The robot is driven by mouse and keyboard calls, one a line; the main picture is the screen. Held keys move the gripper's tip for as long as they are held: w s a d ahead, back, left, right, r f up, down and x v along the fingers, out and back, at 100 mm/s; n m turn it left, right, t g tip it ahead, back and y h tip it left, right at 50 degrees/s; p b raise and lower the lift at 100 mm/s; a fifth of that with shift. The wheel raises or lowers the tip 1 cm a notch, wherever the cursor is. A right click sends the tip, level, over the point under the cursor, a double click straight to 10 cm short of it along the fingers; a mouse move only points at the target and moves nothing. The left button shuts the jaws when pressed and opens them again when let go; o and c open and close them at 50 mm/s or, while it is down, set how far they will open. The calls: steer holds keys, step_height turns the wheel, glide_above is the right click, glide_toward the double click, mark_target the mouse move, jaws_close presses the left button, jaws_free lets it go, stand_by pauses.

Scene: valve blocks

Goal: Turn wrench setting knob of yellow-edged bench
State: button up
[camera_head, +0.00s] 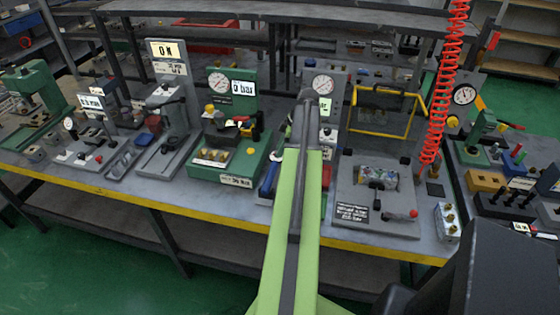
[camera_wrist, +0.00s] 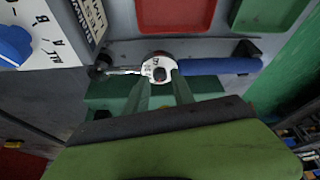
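In the wrist view a wrench with a blue handle (camera_wrist: 222,66) lies across the picture. Its round white head carries printed marks and a small dark setting knob (camera_wrist: 159,73) at its middle. My gripper (camera_wrist: 161,82) is directly at this head. Its two green fingers are apart, one tip at each lower side of the head, with a gap wider than the knob between them. Whether the tips touch the head I cannot tell. In the head view my light green arm reaches over the yellow-edged bench (camera_head: 150,200) and hides my gripper and the wrench head.
In the head view a green gauge block (camera_head: 232,160) stands left of my arm, a grey plate fixture (camera_head: 385,215) right, and a red coiled hose (camera_head: 442,90) hangs farther right.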

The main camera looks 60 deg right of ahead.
steer(key=shift+w+a+f, duration=0.1)
steer(key=shift+w+f, duration=0.15)
steer(key=shift+f, duration=0.45)
steer(key=shift+r, duration=0.1)
jaws_close()
steer(key=shift+a+m, duration=0.1)
steer(key=shift+m, duration=0.3)
steer(key=m, duration=0.1)
steer(key=m+h, duration=0.1)
steer(key=m, duration=0.1)
steer(key=shift+s+a+m+t+h, duration=0.15)
steer(key=shift+a+m+t+h, duration=0.1)
steer(key=shift+m+t+h, duration=0.05)
steer(key=m+h, duration=0.1)
steer(key=m, duration=0.1)
steer(key=m+h, duration=0.1)
steer(key=m, duration=0.2)
steer(key=shift+a, duration=0.15)
steer(key=shift+m, duration=0.3)
